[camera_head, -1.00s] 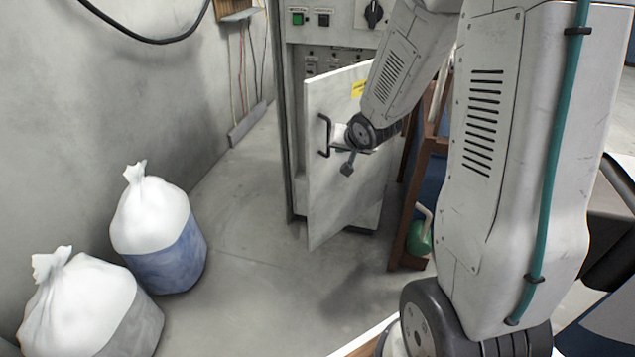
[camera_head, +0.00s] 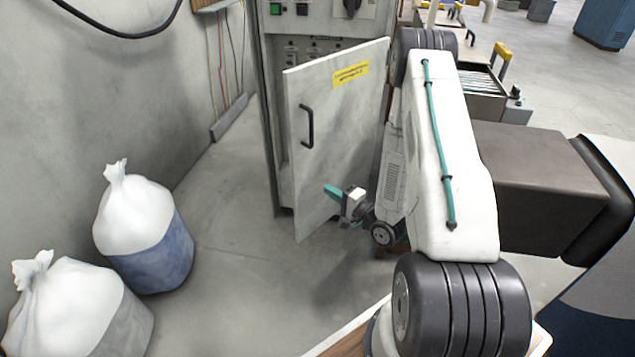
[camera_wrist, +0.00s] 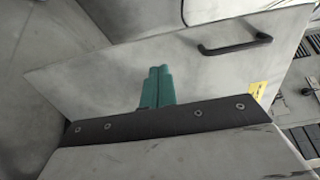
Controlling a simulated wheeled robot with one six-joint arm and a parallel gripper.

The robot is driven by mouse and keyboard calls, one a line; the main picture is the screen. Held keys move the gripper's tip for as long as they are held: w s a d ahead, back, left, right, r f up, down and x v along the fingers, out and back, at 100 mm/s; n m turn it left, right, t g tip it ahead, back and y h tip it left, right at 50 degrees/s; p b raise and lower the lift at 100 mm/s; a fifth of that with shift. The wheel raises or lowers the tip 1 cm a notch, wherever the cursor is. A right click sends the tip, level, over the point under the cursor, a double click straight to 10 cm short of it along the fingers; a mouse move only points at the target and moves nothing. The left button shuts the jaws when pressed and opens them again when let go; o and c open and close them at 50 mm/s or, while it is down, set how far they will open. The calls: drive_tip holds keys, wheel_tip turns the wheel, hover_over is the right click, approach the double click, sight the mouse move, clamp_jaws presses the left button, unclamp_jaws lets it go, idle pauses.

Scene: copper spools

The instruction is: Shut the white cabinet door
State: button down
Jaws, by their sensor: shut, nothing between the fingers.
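The white cabinet door (camera_head: 335,165) stands ajar, swung out from the grey cabinet (camera_head: 272,110) with a dark gap at its left side. It has a black bar handle (camera_head: 308,127) on its left part and a yellow label (camera_head: 351,74) near the top. My gripper (camera_head: 331,191) is in front of the door's lower part, below and right of the handle. Its teal fingers are shut and empty. In the wrist view the fingers (camera_wrist: 157,86) lie against the door's face (camera_wrist: 110,70); I cannot tell if they touch. The handle (camera_wrist: 236,44) is to their upper right.
Two tied white bags (camera_head: 136,215) (camera_head: 70,305) stand on the floor by the left wall. The floor (camera_head: 240,275) in front of the door is clear. A brown box-like block (camera_head: 530,180) and benches are to the right. A black cable hangs top left.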

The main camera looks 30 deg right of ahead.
sight(296, 168)
drive_tip(key=x, duration=1.3)
